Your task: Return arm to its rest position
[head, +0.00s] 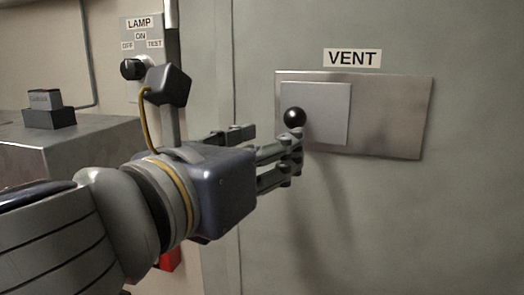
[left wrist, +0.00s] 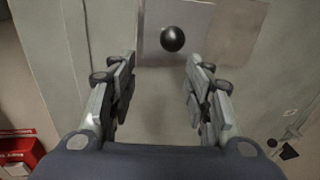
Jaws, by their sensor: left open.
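My left gripper (head: 276,147) reaches in from the left in the head view, with its fingertips close to the black round knob (head: 295,117) of the vent. In the left wrist view the gripper (left wrist: 158,90) has its two fingers wide apart with nothing between them. The knob (left wrist: 172,39) sits beyond the fingertips there. The knob is on a square slide plate (head: 330,105) at the left of a metal vent panel (head: 405,115). My right gripper is in neither view.
A "VENT" label (head: 352,58) is above the panel. A lamp switch (head: 132,69) is on the wall at the upper left. A grey cabinet (head: 60,143) with a small block (head: 46,99) on top stands at the left. A red box (left wrist: 20,152) shows at the lower left in the wrist view.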

